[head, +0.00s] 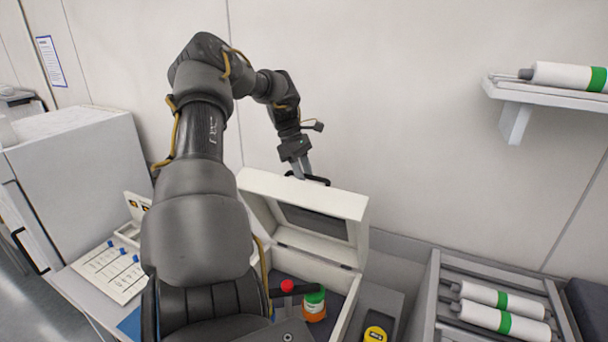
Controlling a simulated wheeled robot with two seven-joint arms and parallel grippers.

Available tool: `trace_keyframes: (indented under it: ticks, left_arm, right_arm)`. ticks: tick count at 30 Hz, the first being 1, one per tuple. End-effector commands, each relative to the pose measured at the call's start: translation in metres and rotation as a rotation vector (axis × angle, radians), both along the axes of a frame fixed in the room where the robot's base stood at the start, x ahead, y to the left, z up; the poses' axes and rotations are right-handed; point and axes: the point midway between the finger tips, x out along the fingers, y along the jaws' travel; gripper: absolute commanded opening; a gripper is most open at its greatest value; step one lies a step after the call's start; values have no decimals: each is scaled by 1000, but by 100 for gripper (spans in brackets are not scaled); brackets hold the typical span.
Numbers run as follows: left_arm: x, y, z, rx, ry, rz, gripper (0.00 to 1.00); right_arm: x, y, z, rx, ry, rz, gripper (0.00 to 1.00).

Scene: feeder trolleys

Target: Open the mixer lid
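The mixer is a white box whose lid (355,207) is raised on its hinge and stands steeply tilted, showing a dark window panel. The box rim (346,304) and dark interior are partly hidden by my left arm. A black handle (320,180) shows at the lid's top edge. My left gripper (302,172) is at that handle, its light grey fingers reaching down beside it. Whether they are shut on the handle is not clear. My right gripper is not in view.
A green-capped orange jar (314,307) and a red knob (287,286) show in the box area. A yellow-topped item (375,334) is to the right. A wall shelf (515,92) is upper right; a grey cabinet (80,165) stands left.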

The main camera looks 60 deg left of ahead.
Motion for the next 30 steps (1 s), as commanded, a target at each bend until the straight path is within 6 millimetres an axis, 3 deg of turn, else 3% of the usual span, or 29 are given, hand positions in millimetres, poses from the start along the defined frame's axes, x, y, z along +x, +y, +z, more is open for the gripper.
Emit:
trace_keyframes:
  ticks: [8,21,30]
  left_arm:
    - [-2,6,13,4,-2,-1,36]
    - [-18,32,86,4,-2,1,36]
    - [-22,36,101,2,0,-1,36]
  right_arm:
    - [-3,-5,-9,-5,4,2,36]
    - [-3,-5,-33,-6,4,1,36]
    - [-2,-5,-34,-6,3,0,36]
